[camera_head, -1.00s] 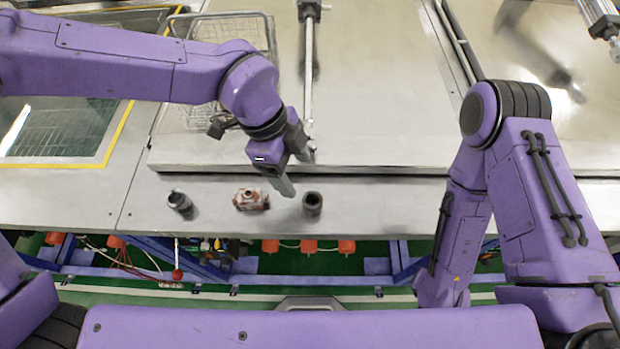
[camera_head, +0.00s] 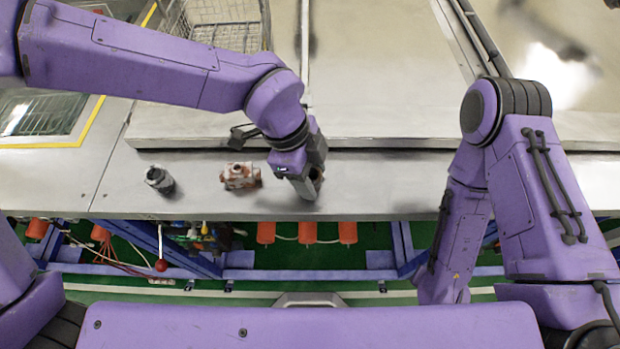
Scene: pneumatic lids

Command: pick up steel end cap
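A dark grey, short cylindrical part (camera_head: 317,180) stands near the front edge of the bench; it looks like the steel end cap, though I cannot be sure. My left gripper (camera_head: 311,181) is pointed down at this part and covers most of it. One finger is on its near left side, and only its right side shows. I cannot tell whether the fingers touch it. Another grey cylindrical part (camera_head: 160,180) sits further left and could also be a cap. My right gripper is not in view; only my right arm shows.
A rusty red fitting (camera_head: 240,176) sits between the two grey parts. A raised metal plate (camera_head: 390,125) lies behind them. A wire basket (camera_head: 226,22) stands at the back left. The bench is clear right of my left gripper.

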